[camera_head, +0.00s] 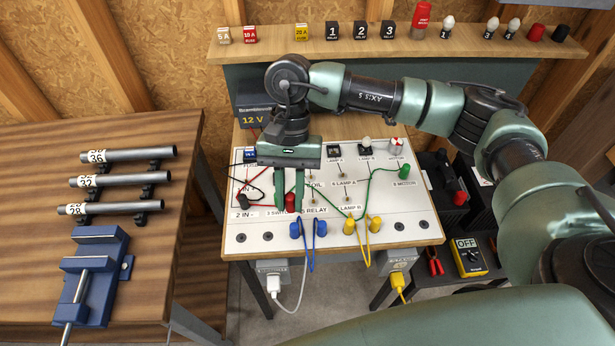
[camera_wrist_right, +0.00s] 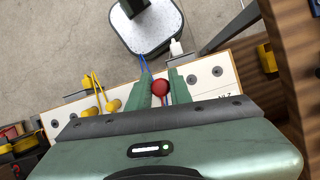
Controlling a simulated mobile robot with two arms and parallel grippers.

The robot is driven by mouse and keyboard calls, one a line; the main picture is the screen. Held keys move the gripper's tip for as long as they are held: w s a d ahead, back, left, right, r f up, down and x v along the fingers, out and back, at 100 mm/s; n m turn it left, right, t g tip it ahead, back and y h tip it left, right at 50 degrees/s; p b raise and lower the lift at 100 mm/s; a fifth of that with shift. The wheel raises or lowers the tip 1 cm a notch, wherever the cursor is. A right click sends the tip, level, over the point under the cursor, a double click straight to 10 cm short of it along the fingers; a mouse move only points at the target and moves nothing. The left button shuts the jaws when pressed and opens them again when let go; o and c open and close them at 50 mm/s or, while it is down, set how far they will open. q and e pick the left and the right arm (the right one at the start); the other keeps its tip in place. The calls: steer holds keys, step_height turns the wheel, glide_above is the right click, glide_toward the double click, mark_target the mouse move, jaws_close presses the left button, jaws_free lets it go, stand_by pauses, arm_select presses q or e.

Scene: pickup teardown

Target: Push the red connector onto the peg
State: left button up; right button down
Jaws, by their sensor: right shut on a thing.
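My right gripper (camera_head: 290,207) points down over the front left of the white circuit board (camera_head: 268,226). It is shut on the red connector (camera_head: 291,200), near the switch and relay labels. In the right wrist view the round red connector (camera_wrist_right: 160,87) sits between the two green fingers (camera_wrist_right: 161,92). The peg under the connector is hidden, so I cannot tell whether the connector is seated. My left gripper is out of view.
Blue plugs (camera_head: 295,230) and yellow plugs (camera_head: 348,226) with looped wires stand close right of the gripper. A black connector (camera_head: 248,200) is to its left. A wooden bench (camera_head: 60,143) with a blue vise (camera_head: 92,270) stands at the left.

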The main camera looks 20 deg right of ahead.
steer(key=shift+w+a+f+m+t+y+b, duration=0.5)
steer(key=shift+w+a+f+m, duration=0.35)
steer(key=shift+a+f+m, duration=1.1)
steer(key=shift+w+a+f+m+t+y+b, duration=0.35)
steer(key=shift+w+a+f+m+t+b, duration=0.4)
steer(key=shift+a+f+m, duration=1.15)
steer(key=shift+w+a+f+m+t+y+b, duration=0.4)
steer(key=shift+w+a+f+m, duration=0.6)
steer(key=shift+a+f+m, duration=0.95)
steer(key=shift+a+f+n, duration=0.25)
steer(key=shift+f+n, duration=0.15)
steer(key=shift+f+b, duration=0.8)
steer(key=shift+f, duration=0.1)
steer(key=c, duration=1.2)
jaws_free()
